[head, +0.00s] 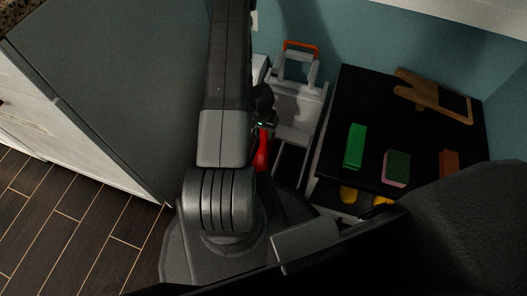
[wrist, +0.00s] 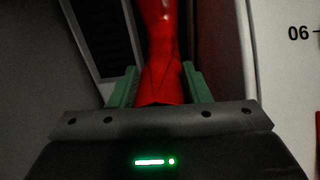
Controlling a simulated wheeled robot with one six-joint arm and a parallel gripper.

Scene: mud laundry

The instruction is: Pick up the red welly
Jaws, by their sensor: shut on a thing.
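The red welly (wrist: 165,65) stretches up from between the two green fingers of my gripper (wrist: 160,88) in the wrist view. The fingers are shut on it, one on each side. The lower part of the welly in that view is hidden behind the gripper body, and its top runs out of the picture. In the head view a small strip of the red welly (head: 262,152) shows beside my arm. My arm hides the rest of it, and the fingers are hard to make out there.
A black-topped table (head: 350,100) at the right carries a green block (head: 355,146), a green-and-pink sponge (head: 397,168), a brown block (head: 449,164) and a wooden piece (head: 420,92). Yellow items (head: 348,194) lie beneath it. A grey-white cart with an orange handle (head: 301,45) stands behind my gripper. A large grey-topped cabinet (head: 110,80) fills the left.

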